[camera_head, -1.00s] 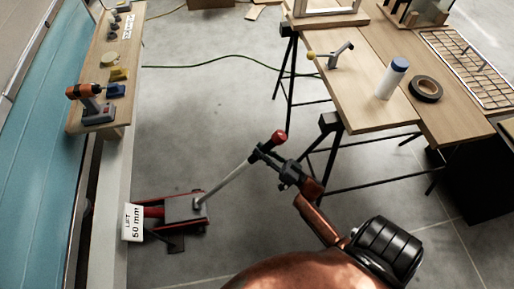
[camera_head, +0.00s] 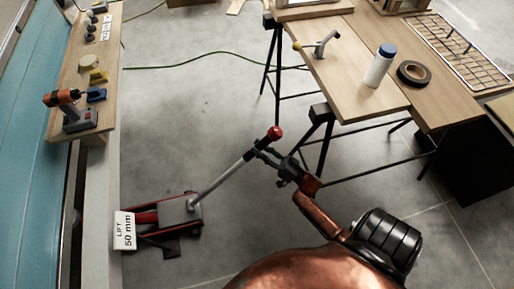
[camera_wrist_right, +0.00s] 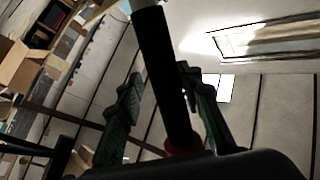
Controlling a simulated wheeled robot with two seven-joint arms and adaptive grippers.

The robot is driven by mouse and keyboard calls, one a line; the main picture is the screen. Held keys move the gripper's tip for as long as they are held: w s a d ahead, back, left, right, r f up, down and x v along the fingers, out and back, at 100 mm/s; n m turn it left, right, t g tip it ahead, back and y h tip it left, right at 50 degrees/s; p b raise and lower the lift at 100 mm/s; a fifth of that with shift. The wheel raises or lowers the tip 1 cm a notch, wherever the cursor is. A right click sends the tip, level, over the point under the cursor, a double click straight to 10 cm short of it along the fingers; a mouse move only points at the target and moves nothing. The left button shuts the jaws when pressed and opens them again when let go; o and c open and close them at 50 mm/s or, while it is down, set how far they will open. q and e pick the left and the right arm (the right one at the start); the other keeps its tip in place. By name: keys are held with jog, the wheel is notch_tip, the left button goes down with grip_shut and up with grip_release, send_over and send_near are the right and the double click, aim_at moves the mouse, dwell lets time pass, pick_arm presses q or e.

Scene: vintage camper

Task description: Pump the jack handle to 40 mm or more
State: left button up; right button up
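The red floor jack (camera_head: 165,214) sits on the floor beside the camper's side. Its label (camera_head: 124,230) reads "LIFT 50 mm". The jack handle (camera_head: 222,178) slants up to the right, with a pale shaft, a black grip and a red knob (camera_head: 275,133). My right gripper (camera_head: 262,151) is at the grip, just below the knob. In the right wrist view the dark grip (camera_wrist_right: 168,85) runs between the fingers of my right gripper (camera_wrist_right: 160,92), with a visible gap on the left side, so the fingers look open. My left gripper is not in view.
A wooden shelf (camera_head: 95,50) with an orange drill (camera_head: 64,98) runs along the camper at left.

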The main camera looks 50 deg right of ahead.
jog(key=o, duration=0.3)
jog(key=shift+d+f, duration=0.15)
jog(key=shift+w+a, duration=0.1)
jog(key=shift+a, duration=0.1)
jog(key=v, duration=1.2)
